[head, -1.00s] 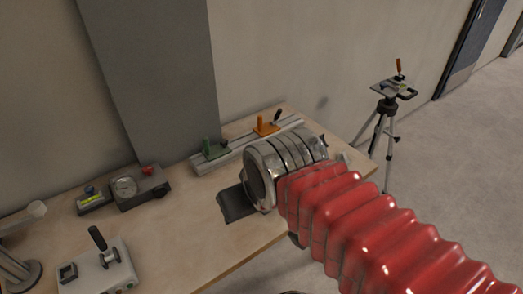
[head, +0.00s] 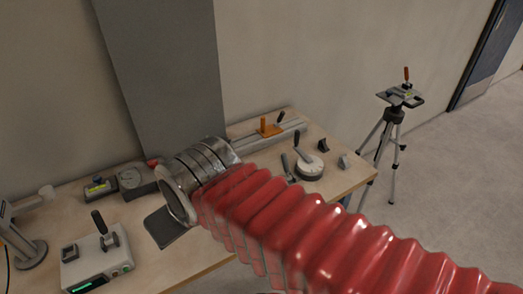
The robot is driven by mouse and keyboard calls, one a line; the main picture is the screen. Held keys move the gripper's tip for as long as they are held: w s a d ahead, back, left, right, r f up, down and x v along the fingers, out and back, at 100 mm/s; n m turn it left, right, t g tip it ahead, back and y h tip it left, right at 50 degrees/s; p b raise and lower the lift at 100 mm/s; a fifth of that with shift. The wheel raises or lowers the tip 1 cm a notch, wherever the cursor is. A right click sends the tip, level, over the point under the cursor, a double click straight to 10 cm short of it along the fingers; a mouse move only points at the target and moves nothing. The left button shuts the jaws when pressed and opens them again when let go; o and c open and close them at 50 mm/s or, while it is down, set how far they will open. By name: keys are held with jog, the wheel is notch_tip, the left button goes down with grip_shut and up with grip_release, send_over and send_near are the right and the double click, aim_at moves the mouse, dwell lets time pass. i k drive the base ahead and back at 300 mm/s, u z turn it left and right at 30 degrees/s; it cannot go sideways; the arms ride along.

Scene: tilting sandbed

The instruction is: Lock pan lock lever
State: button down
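A round white base (head: 310,168) with a dark upright lever (head: 298,143) stands on the right part of the bench. A tripod (head: 394,115) on the floor beyond the bench carries a flat head with an orange-brown handle (head: 407,74). I cannot tell which of these levers is the pan lock lever. My red-sleeved arm reaches across the bench from the lower right.
The wooden bench (head: 215,250) also holds a rail with an orange clamp (head: 266,128), a dial gauge box (head: 138,180), a small level (head: 98,187), and a white box with a black lever (head: 98,258). A lamp stand (head: 25,250) is far left. A grey pillar stands behind.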

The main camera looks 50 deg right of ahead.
aim_at(284, 159)
jog(key=u, duration=0.9)
jog(key=k, duration=1.25)
jog(key=z, duration=0.75)
jog(key=i, duration=1)
jog(key=z, duration=0.1)
